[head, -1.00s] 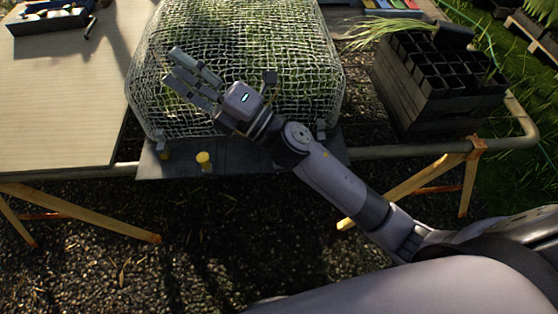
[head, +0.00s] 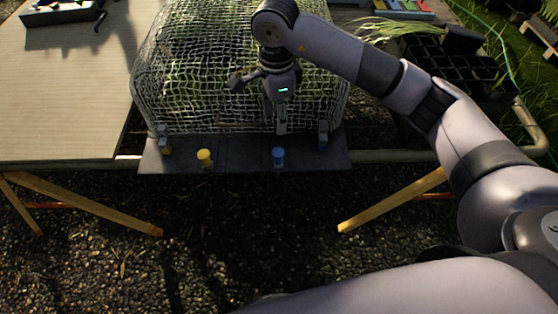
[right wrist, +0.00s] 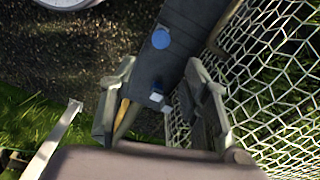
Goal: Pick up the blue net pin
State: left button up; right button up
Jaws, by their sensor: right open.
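The blue net pin (head: 278,156) stands on the dark ledge (head: 240,155) at the foot of the netting. My right gripper (head: 281,131) points down just behind and above it, open and empty. In the right wrist view the pin's round blue head (right wrist: 161,38) lies ahead of the open fingers (right wrist: 163,72), apart from them. My left gripper is not in view.
A yellow pin (head: 205,158) stands left of the blue one on the ledge. Grey clips hold the net (head: 190,80), one at the right (head: 323,135). A beige board (head: 60,90) lies left and black seed pots (head: 440,75) stand right.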

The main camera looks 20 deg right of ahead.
aim_at(278, 151)
notch_tip(278, 151, down, 11)
jog(key=shift+a+f+p, duration=0.1)
jog(key=shift+f+p, duration=0.05)
jog(key=shift+p, duration=0.8)
jog(key=f, duration=0.1)
jog(key=f+p, duration=0.1)
jog(key=f, duration=0.2)
jog(key=shift+w+d+f, duration=0.1)
jog(key=shift+w+d, duration=0.05)
jog(key=shift+d, duration=0.1)
jog(key=shift+f, duration=0.5)
jog(key=shift+c, duration=0.6)
grip_shut()
